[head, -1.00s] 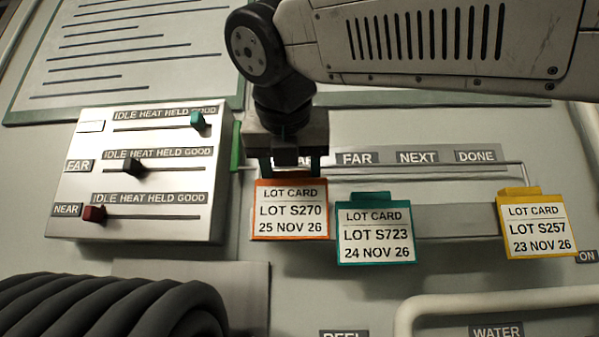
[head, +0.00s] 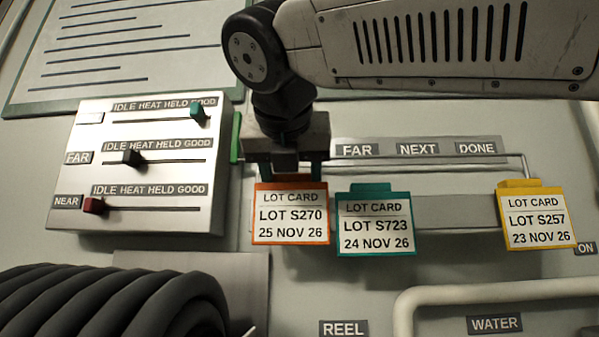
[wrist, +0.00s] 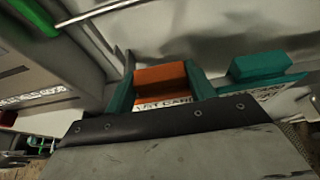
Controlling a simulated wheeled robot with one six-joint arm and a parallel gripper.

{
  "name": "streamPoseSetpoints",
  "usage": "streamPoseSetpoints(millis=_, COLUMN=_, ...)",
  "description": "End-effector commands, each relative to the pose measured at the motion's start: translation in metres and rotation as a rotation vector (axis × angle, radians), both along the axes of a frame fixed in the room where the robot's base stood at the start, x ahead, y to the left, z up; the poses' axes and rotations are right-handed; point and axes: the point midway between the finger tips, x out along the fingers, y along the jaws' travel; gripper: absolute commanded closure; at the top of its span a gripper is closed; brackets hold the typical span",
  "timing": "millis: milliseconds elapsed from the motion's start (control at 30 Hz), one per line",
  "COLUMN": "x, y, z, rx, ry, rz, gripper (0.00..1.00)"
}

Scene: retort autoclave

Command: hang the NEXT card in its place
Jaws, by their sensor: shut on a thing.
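My gripper (head: 290,170) is shut on the top tab of the orange-edged lot card (head: 291,215), which reads LOT S270, 25 NOV 26. The orange tab (wrist: 160,80) sits between the two fingers in the wrist view. The card hangs upright at the left part of the rail (head: 430,157); I cannot tell whether it touches the rail. The yellow card (head: 537,217), LOT S257, hangs at the right end. No card hangs directly below the NEXT label (head: 417,149).
A slider panel (head: 150,165) stands left of my gripper, with a green part (head: 236,137) at the rail's left end. A coiled dark hose (head: 120,305) is lower left and a pale pipe (head: 480,297) lower right. Rail room is free between the teal and yellow cards.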

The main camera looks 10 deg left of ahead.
Motion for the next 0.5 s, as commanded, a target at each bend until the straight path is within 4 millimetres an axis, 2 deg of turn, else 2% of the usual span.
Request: streamPoseSetpoints(millis=500, x=-0.0002, y=0.0, z=-0.0102, rx=0.0, ry=0.0, rz=0.001, gripper=0.68)
